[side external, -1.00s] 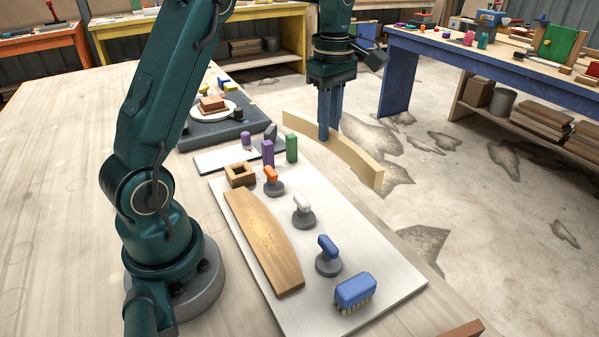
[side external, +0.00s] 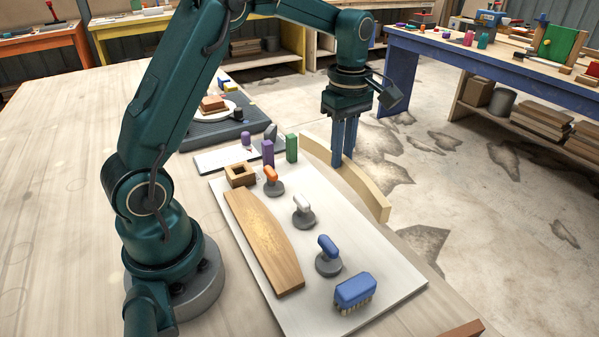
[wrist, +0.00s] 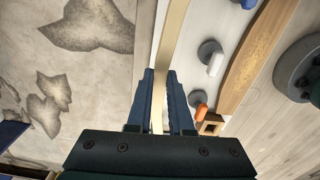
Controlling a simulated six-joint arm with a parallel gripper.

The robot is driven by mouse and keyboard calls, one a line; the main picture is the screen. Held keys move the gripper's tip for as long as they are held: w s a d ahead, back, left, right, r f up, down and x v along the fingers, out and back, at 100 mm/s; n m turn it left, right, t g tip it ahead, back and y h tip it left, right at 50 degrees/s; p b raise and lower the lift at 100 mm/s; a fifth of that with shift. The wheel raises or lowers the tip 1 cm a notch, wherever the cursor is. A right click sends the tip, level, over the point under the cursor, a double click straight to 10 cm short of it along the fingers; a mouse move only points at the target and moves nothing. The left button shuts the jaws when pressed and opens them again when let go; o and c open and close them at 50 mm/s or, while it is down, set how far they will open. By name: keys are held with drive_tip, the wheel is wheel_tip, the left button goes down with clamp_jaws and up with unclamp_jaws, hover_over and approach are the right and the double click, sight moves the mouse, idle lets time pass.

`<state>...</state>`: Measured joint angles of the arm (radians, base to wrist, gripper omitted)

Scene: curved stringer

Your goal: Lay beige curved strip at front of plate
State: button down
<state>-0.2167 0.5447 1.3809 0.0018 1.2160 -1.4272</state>
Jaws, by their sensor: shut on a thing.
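My gripper (side external: 343,160) is shut on the beige curved strip (side external: 372,194), with its blue fingers around the strip's middle part. The strip stands on edge along the far right side of the white plate (side external: 385,285); whether it touches the plate or hangs just above it I cannot tell. In the wrist view the strip (wrist: 171,40) runs up from between the fingertips (wrist: 160,80), along the plate's edge. The fingers hide part of it.
On the plate are a brown curved wooden piece (side external: 266,245), a square wooden frame (side external: 240,176), orange (side external: 271,174), white (side external: 302,205) and blue (side external: 328,248) knobs, and a blue brush (side external: 355,290). Purple (side external: 267,152) and green (side external: 291,148) blocks stand close to the strip's far end.

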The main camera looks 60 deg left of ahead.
drive_tip(key=shift+f, duration=1.7)
drive_tip(key=shift+f, duration=1.7)
drive_tip(key=c, duration=0.7)
unclamp_jaws()
drive_tip(key=shift+c, duration=0.2)
drive_tip(key=shift+r, duration=2.55)
